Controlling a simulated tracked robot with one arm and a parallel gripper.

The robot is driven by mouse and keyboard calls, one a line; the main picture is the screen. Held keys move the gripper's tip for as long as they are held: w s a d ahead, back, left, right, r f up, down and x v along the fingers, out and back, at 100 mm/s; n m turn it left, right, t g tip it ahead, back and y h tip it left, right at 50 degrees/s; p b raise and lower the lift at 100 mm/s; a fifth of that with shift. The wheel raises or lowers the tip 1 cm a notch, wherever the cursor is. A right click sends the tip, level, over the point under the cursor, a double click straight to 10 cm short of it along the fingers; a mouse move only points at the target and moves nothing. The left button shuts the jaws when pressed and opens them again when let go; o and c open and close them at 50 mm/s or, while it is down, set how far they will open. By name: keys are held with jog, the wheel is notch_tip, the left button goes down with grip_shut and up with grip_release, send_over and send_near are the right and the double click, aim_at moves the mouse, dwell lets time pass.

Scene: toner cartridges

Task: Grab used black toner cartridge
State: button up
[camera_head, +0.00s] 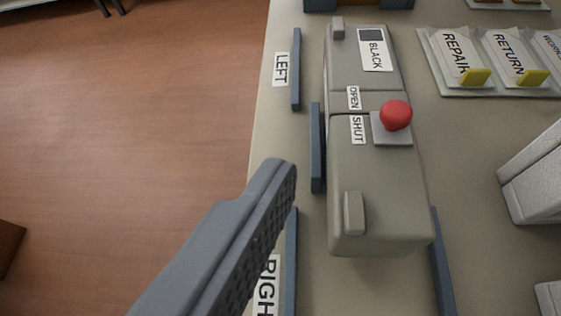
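A long grey-beige cartridge (377,190) labelled BLACK lies lengthwise in the middle of the view. A red knob (396,115) stands on a small plate on it, beside the labels OPEN and SHUT. The knob is nearer the SHUT label. I cannot tell from the look whether the cartridge is used. One dark grey finger of my gripper (262,208) comes in from the lower left, left of the cartridge's near half. Its textured pad shows bare, with nothing against it. The other finger is out of view. My gripper appears open and empty.
Blue-grey rails (316,148) flank the cartridge on the pale table (470,150). LEFT (280,69) and RIGHT labels lie along the table's left edge. Trays marked REPAIR (459,58) and RETURN (513,55) hold yellow tabs at upper right. A pale block (537,178) stands at right.

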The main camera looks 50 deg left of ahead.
notch_tip(320, 180, down, 2)
jog(key=s+a+y, duration=0.1)
jog(key=a, duration=0.1)
send_near(370, 102)
jog(key=shift+w+a+f, duration=0.45)
jog(key=shift+w+a, duration=0.3)
jog(key=shift+w, duration=0.05)
jog(key=shift+d+p+x, duration=0.2)
jog(key=shift+p+x, duration=0.15)
jog(key=shift+x, duration=1)
jog(key=shift+d+p+x, duration=0.2)
jog(key=shift+p+x, duration=0.1)
jog(key=shift+x, duration=1.05)
jog(key=shift+w, duration=0.15)
jog(key=c, duration=1.3)
